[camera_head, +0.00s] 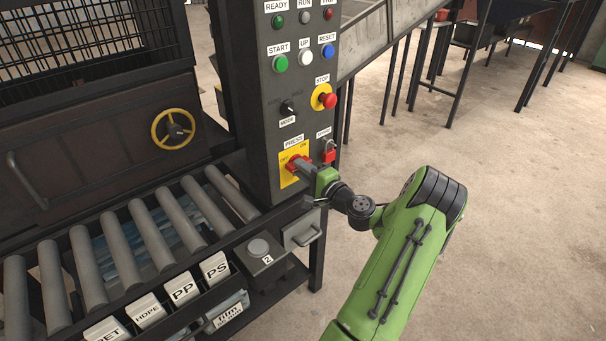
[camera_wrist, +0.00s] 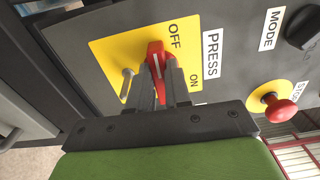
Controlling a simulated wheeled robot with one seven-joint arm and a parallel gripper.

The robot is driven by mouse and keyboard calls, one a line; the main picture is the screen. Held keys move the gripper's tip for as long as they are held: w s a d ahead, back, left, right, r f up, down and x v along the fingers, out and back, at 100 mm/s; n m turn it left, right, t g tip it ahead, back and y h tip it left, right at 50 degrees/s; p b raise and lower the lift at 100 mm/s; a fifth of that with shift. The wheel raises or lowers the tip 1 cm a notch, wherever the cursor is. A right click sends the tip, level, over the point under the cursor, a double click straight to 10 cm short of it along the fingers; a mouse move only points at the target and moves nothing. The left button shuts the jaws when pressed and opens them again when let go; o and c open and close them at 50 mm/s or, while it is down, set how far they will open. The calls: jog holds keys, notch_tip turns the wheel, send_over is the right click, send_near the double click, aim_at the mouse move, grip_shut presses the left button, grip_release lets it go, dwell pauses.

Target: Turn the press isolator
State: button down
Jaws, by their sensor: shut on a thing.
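The press isolator is a red handle (camera_wrist: 157,61) on a yellow plate (camera_wrist: 103,48) marked OFF and ON, beside a PRESS label (camera_wrist: 211,54). In the wrist view the handle's white line points roughly along my fingers, between the OFF and ON words; I cannot tell its exact setting. My gripper (camera_wrist: 160,83) is shut on the red handle, one finger on each side. In the head view the handle (camera_head: 298,163) shows low on the grey panel, partly covered by my gripper (camera_head: 308,168).
Close by are a red padlock (camera_head: 329,153), a MODE knob (camera_head: 288,107) and a red STOP button (camera_head: 328,100). A metal peg (camera_wrist: 127,82) stands on the yellow plate. A roller conveyor (camera_head: 150,239) lies left below. Open floor (camera_head: 500,180) is at the right.

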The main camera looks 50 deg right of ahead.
jog(key=shift+f+n, duration=0.1)
jog(key=shift+n, duration=0.2)
dwell(0.4)
jog(key=c, duration=1.1)
grip_release()
jog(key=shift+o, duration=0.2)
jog(key=shift+s, duration=0.1)
jog(key=p+v, duration=0.2)
jog(key=v, duration=1.3)
jog(key=shift+s, duration=0.35)
jog(key=shift+w+a, duration=0.15)
